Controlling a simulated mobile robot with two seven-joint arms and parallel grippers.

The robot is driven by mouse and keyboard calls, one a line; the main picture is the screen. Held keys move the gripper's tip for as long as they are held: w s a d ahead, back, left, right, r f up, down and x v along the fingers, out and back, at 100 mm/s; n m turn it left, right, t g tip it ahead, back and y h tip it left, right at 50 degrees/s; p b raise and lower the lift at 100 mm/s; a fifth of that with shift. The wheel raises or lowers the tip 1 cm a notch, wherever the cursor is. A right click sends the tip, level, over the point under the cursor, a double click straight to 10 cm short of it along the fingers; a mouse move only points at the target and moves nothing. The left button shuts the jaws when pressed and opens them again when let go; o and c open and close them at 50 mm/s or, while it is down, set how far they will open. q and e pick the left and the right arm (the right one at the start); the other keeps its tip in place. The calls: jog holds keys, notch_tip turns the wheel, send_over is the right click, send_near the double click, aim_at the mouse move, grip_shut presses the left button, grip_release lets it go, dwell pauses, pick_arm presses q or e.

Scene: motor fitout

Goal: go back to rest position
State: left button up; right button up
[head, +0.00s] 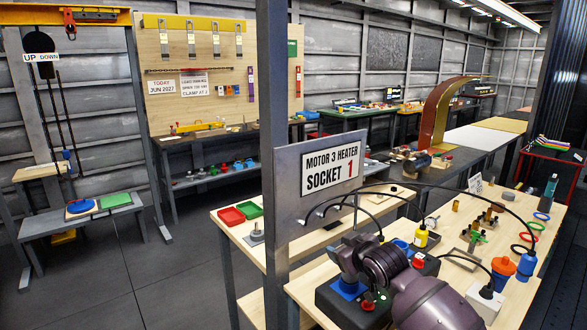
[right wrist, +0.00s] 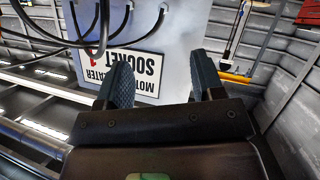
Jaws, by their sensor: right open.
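My right arm comes in at the bottom of the head view, with its dark wrist and right gripper (head: 352,258) above the near bench, in front of the socket panel (head: 290,192). In the right wrist view the right gripper (right wrist: 163,84) has its two dark ribbed fingers apart, with nothing between them. Beyond them is the panel, its "MOTOR 3 HEATER SOCKET 1" sign upside down. In the head view the fingertips are hard to make out. My left gripper is in neither view.
A grey post (head: 275,130) stands left of the arm. Black cables (head: 440,190) loop from the panel over the bench.

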jog(key=s+d+f+m+h, duration=0.1)
jog(key=s+d+f, duration=0.4)
jog(key=s, duration=0.8)
jog(key=s+d+f+m+h+b, duration=0.1)
jog(key=s+d+f, duration=0.4)
jog(key=s+f, duration=0.7)
jog(key=s+d+f+m+g+h, duration=0.1)
jog(key=s+d+f+m+h, duration=0.2)
jog(key=s+f, duration=0.6)
jog(key=s+d+m, duration=0.1)
jog(key=s+d, duration=0.1)
jog(key=s, duration=0.3)
jog(key=shift+s+f+m, duration=0.2)
jog(key=shift+f+m, duration=0.05)
jog(key=shift+m, duration=0.05)
jog(key=shift+d, duration=0.1)
